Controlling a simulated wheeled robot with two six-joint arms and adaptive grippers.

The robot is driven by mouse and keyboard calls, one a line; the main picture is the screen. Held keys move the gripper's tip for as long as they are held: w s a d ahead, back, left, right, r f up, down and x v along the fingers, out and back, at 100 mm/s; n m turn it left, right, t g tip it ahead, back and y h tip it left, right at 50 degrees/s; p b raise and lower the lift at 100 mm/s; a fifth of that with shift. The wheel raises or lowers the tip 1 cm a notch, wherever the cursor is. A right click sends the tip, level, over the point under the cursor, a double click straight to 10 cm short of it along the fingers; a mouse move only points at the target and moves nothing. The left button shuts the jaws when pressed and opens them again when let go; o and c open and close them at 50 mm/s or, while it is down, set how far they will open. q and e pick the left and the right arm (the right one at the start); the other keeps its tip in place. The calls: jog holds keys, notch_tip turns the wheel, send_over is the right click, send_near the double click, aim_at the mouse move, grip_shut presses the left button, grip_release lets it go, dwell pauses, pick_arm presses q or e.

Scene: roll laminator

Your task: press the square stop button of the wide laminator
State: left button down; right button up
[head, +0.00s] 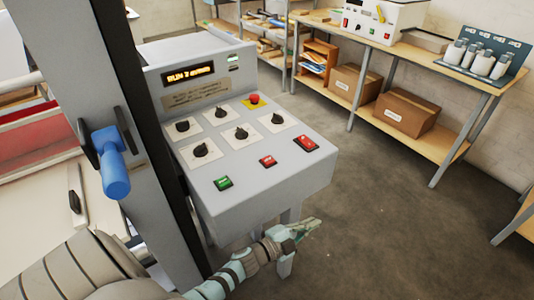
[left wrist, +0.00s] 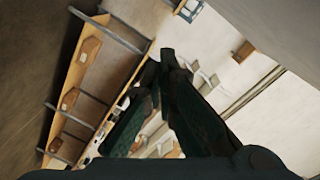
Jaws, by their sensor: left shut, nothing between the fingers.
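The wide laminator's grey control panel (head: 240,150) fills the middle of the head view, tilted towards me. Along its front edge are a green button (head: 222,183), a small red button (head: 267,161) and a larger red button (head: 306,143) in a dark surround. Their lettering is too small to read. My left gripper (head: 312,224) is shut and empty, in front of and below the panel's front right edge, apart from the buttons. In the left wrist view its fingers (left wrist: 167,55) meet at the tips; the panel cannot be made out there. My right gripper is not in view.
A round red knob (head: 254,99) on yellow and several black dials sit higher on the panel under a lit display (head: 189,74). A wooden bench (head: 400,60) with boxes stands behind. Floor at right is clear.

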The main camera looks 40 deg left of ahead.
pick_arm(q)
jog(key=w+d+r+m+h+p, duration=0.1)
jog(key=d+r+m+h, duration=0.2)
jog(key=r+m, duration=0.35)
jog(key=w+d+r+m+h+p, duration=0.1)
jog(key=d+r+m+h, duration=0.25)
jog(key=r, duration=0.55)
notch_tip(320, 180, up, 14)
jog(key=r+m+g+y+b, duration=0.1)
jog(key=m+g+y+b, duration=0.55)
jog(key=m, duration=1.65)
send_over(270, 162)
jog(key=p, duration=0.3)
jog(key=y, duration=0.4)
jog(key=shift+a+f+g, duration=0.1)
jog(key=shift+f+g, duration=0.15)
jog(key=shift+f, duration=0.1)
notch_tip(270, 162, down, 9)
jog(key=b, duration=0.8)
